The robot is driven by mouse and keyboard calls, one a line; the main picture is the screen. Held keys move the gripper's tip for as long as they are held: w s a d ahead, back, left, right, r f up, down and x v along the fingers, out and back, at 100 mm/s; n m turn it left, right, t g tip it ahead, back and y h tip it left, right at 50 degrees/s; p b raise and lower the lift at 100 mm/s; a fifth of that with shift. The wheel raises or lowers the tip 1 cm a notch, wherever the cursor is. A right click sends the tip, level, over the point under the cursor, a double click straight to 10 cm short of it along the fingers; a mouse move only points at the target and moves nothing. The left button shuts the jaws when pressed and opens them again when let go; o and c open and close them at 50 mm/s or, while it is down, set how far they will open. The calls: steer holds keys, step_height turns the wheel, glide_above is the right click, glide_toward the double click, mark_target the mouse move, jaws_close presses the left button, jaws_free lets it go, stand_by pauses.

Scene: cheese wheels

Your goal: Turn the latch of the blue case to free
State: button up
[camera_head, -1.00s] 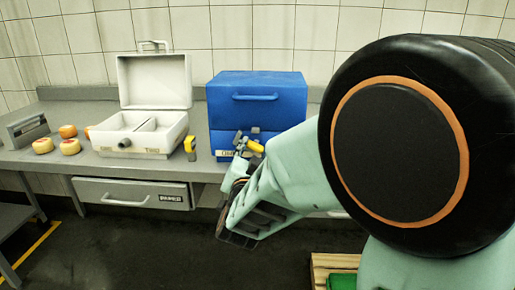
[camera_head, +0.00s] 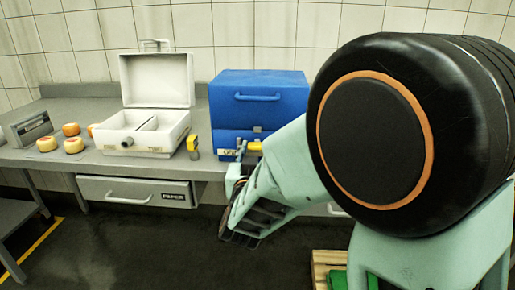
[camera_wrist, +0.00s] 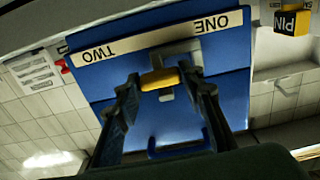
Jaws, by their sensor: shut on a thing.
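The blue case (camera_head: 258,95) stands shut on the bench, with a handle on its upper front. In the wrist view the case (camera_wrist: 215,95) appears upside down, with a label strip (camera_wrist: 120,47) reading ONE and TWO. The latch has a grey body (camera_wrist: 180,47) by the strip and a yellow grip (camera_wrist: 160,79). My gripper (camera_wrist: 160,84) is shut on the yellow grip, one dark finger at each side. In the head view the yellow grip (camera_head: 254,146) shows level at the case front; my arm hides most of my gripper and the label's right part.
An open white case (camera_head: 130,140) stands left of the blue case. A yellow block (camera_head: 193,146) is between them; in the wrist view it reads PIN (camera_wrist: 293,21). Several cheese wheels (camera_head: 73,145) lie farther left. A drawer (camera_head: 138,192) is under the bench (camera_head: 65,168).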

steer(key=shift+c, duration=0.2)
steer(key=o, duration=1.2)
steer(key=shift+s, duration=0.15)
steer(key=s, duration=0.7)
steer(key=shift+s+a, duration=0.15)
